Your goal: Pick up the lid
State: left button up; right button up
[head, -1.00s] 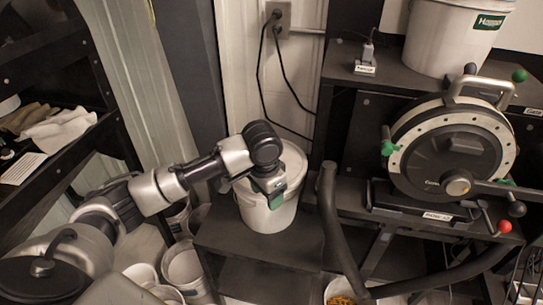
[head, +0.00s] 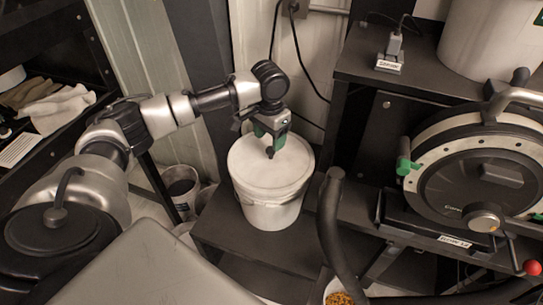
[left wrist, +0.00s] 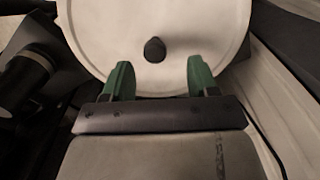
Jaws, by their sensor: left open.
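The white round lid (head: 250,168) lies flat on a white bucket (head: 272,215) that stands on a low dark shelf. The lid has a small dark knob (left wrist: 154,50) at its middle. My left gripper (head: 274,138) is above the lid, pointing down, with its green fingers apart and empty. In the left wrist view the open left gripper (left wrist: 158,72) has the lid (left wrist: 205,32) beyond its fingertips. The knob appears just past the gap between the fingers, not gripped. My right gripper is not in view.
A round dark machine (head: 485,180) with handles stands to the right. A thick dark curved tube (head: 330,225) rises close to the bucket's right side. A power cable (head: 275,40) hangs on the wall behind. Open bins (head: 181,187) stand left of the bucket.

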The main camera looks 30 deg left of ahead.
aim_at(271, 149)
pick_arm(q)
jog(key=f, duration=0.3)
jog(key=shift+s+d+f, duration=0.2)
jog(key=shift+d+f, duration=0.1)
jog(key=shift+f, duration=0.25)
jog(key=shift+c, duration=0.2)
jog(key=c, duration=0.5)
grip_shut()
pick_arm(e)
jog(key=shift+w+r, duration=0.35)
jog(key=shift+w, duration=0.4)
pick_arm(q)
jog(key=shift+r, duration=0.1)
